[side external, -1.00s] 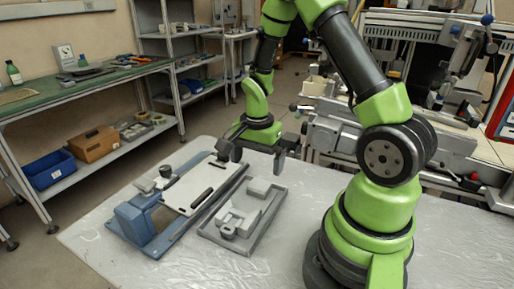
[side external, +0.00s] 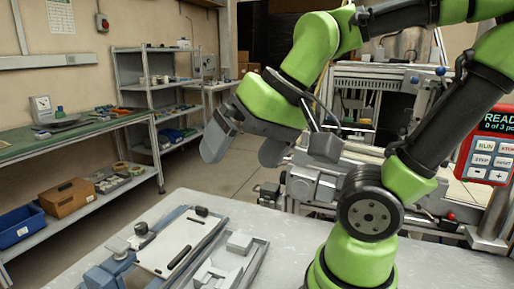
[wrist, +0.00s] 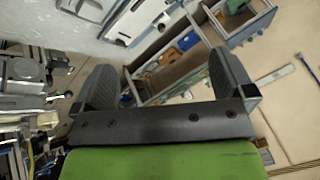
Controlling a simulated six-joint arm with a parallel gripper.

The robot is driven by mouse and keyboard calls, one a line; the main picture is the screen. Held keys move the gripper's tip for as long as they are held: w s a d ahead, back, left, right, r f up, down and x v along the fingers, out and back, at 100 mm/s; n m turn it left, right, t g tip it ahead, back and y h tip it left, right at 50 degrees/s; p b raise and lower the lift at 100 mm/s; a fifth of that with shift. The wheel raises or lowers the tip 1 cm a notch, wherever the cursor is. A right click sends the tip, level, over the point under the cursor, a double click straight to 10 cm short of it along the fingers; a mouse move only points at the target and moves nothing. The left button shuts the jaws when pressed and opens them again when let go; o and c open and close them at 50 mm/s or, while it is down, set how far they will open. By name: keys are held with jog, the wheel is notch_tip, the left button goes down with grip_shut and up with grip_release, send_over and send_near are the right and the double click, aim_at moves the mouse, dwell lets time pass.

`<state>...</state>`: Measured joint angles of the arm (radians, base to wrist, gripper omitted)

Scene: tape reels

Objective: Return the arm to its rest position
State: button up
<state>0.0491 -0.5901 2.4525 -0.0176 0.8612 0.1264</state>
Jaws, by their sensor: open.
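My gripper (side external: 243,146) is raised well above the table in the side external view, on the green and black arm. Its two grey fingers are spread apart with nothing between them. The wrist view shows the same open fingers (wrist: 163,82), with shelving and floor beyond them. My gripper touches nothing in view.
On the grey table (side external: 300,232) stand a blue fixture with a white plate (side external: 180,245) and a grey tray with blocks (side external: 232,262). A green-topped bench (side external: 75,130) and shelves (side external: 160,95) stand behind at left. A red panel reading "READY" (side external: 490,145) is at right.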

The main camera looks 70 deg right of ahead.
jog(key=shift+s+a+r+n+t+y, duration=0.15)
jog(key=shift+s+a+r+n+t, duration=0.15)
jog(key=shift+s+n, duration=0.25)
jog(key=shift+s+a+r+n+t+y, duration=0.1)
jog(key=shift+s+a+n+t+y, duration=0.1)
jog(key=shift+s+a+n, duration=0.25)
jog(key=shift+s+d, duration=0.1)
dwell(0.4)
